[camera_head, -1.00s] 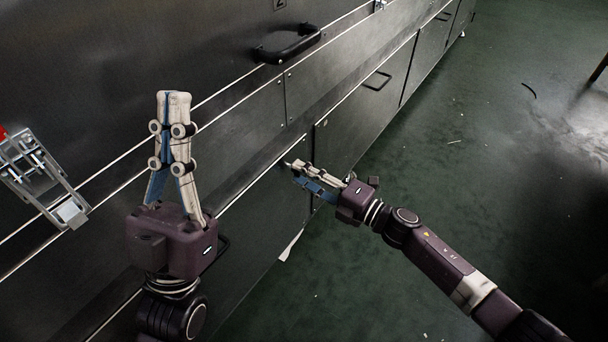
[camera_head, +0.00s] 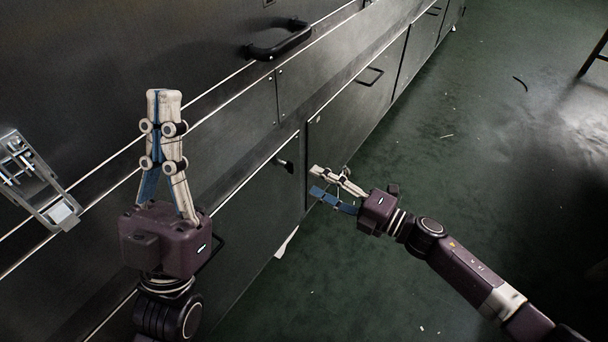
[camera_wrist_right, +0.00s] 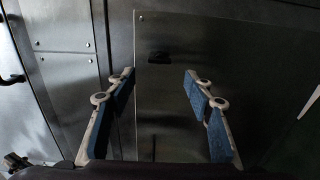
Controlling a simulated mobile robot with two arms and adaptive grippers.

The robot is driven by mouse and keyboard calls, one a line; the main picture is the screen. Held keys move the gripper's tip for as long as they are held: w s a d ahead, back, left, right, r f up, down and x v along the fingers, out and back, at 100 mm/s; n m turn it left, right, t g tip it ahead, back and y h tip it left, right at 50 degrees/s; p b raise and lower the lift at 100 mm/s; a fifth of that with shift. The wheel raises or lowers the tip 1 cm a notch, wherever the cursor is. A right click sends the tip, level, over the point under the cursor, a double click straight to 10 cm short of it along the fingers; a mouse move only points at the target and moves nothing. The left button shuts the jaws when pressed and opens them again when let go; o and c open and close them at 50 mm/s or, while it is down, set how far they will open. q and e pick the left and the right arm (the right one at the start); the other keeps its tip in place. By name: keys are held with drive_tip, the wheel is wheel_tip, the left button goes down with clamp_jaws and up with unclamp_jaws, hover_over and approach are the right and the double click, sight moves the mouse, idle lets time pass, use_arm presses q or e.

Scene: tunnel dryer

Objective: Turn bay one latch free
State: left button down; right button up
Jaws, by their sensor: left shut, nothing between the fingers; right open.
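A small black latch (camera_head: 286,165) sits near the upper corner of a dark lower panel (camera_head: 262,205) in the head view. In the right wrist view the latch (camera_wrist_right: 158,57) looks roughly horizontal, just below the panel's top edge. My right gripper (camera_head: 313,181) is open and empty, to the right of the latch and apart from it. In the wrist view its fingers (camera_wrist_right: 160,75) frame the latch from a distance. My left gripper (camera_head: 164,93) is shut and empty, pointing up in front of the machine wall, well left of the latch.
A black bar handle (camera_head: 280,42) juts from the wall above. A metal clamp-like fitting (camera_head: 38,182) is at the far left. A thin handle (camera_head: 370,77) is on a further panel. Green floor (camera_head: 440,140) lies open to the right.

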drive_tip(key=v, duration=0.5)
drive_tip(key=shift+s+d, duration=0.1)
idle(0.4)
